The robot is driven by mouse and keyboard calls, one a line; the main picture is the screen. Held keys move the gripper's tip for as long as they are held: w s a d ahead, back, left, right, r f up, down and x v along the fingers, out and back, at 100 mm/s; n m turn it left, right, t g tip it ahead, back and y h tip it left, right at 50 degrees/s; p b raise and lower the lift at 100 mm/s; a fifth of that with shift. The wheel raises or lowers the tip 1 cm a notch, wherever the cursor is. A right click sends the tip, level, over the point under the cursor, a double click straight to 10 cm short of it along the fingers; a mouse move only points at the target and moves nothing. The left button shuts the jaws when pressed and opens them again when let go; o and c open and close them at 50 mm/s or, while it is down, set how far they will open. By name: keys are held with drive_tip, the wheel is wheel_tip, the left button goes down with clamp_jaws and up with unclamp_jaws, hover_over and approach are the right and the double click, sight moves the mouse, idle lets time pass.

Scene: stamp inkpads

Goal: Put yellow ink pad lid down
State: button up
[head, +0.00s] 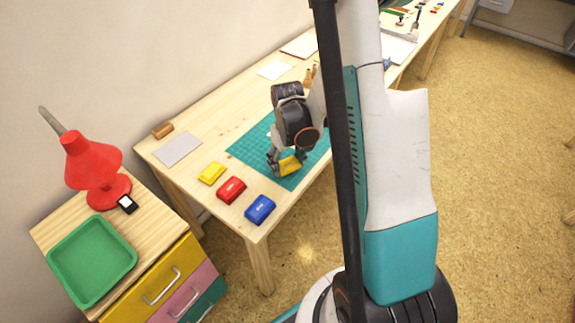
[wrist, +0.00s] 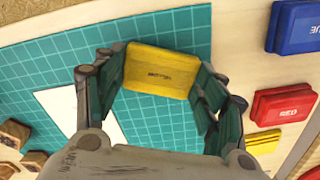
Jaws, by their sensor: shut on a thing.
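My gripper (head: 281,163) is shut on the yellow ink pad lid (head: 290,166), over the green cutting mat. In the wrist view the lid (wrist: 160,72) sits between the two fingers of my gripper (wrist: 158,66), with dark lettering on its face. Whether it touches the mat or hangs just above it I cannot tell. The yellow ink pad (head: 211,173) lies on the bare wood to the left of the mat, in a row with the others; part of it shows in the wrist view (wrist: 264,142).
The red ink pad (head: 231,189) and blue ink pad (head: 260,210) lie near the table's front corner. Bare cutting mat (head: 250,150) surrounds the gripper. A grey sheet (head: 178,149) lies at the far left. Wooden stamps (wrist: 14,134) and white paper (wrist: 62,108) show in the wrist view.

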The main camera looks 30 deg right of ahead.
sight(287, 165)
drive_tip(key=shift+f, duration=0.4)
drive_tip(key=shift+f, duration=0.15)
drive_tip(key=o, duration=0.8)
wheel_tip(287, 165, up, 12)
drive_tip(key=p, duration=0.5)
drive_tip(key=shift+r, duration=0.2)
